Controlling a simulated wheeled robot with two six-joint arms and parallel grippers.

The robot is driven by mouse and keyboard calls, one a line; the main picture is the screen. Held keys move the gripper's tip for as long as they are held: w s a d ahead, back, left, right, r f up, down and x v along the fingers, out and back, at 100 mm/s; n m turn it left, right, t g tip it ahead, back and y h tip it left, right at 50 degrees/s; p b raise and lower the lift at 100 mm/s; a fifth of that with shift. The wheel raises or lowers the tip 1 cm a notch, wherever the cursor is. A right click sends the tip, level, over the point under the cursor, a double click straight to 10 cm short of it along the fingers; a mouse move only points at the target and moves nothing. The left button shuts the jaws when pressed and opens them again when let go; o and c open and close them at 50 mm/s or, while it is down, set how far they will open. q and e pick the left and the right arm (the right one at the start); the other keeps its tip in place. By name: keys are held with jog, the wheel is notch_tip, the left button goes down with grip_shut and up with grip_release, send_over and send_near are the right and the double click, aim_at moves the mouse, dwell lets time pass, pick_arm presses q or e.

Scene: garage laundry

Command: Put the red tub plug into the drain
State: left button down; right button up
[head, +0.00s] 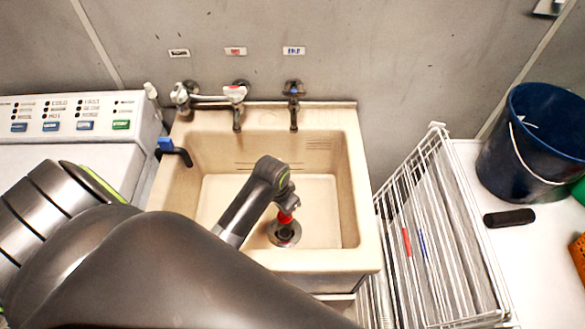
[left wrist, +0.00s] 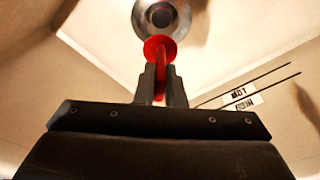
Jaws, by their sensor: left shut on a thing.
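The red tub plug (head: 286,217) is held in my left gripper (head: 287,203), low inside the beige sink. In the left wrist view my left gripper (left wrist: 161,82) is shut on the plug (left wrist: 159,50), whose round red disc shows beyond the fingertips. The drain (head: 284,236) is a round metal fitting in the sink floor, just below the plug in the head view. In the left wrist view the drain (left wrist: 162,16) lies beyond the plug, which overlaps its near edge. I cannot tell whether plug and drain touch. My right gripper is not in view.
The sink (head: 354,185) has walls on all sides and taps (head: 236,95) at the back. A washing machine (head: 75,118) stands left. A white wire rack (head: 437,190) stands right, with a dark blue bucket (head: 520,130) beyond it. Water-level marks (left wrist: 240,97) are on the basin wall.

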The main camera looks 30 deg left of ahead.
aim_at(282, 215)
pick_arm(q)
jog(key=f, duration=0.5)
jog(key=shift+s, duration=0.2)
jog(key=shift+f, duration=2.55)
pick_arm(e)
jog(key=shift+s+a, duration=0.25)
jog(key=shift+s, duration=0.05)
pick_arm(q)
jog(key=shift+f, duration=0.3)
jog(key=c, duration=1.5)
grip_release()
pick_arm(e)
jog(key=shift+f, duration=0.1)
pick_arm(q)
jog(key=shift+r, duration=0.1)
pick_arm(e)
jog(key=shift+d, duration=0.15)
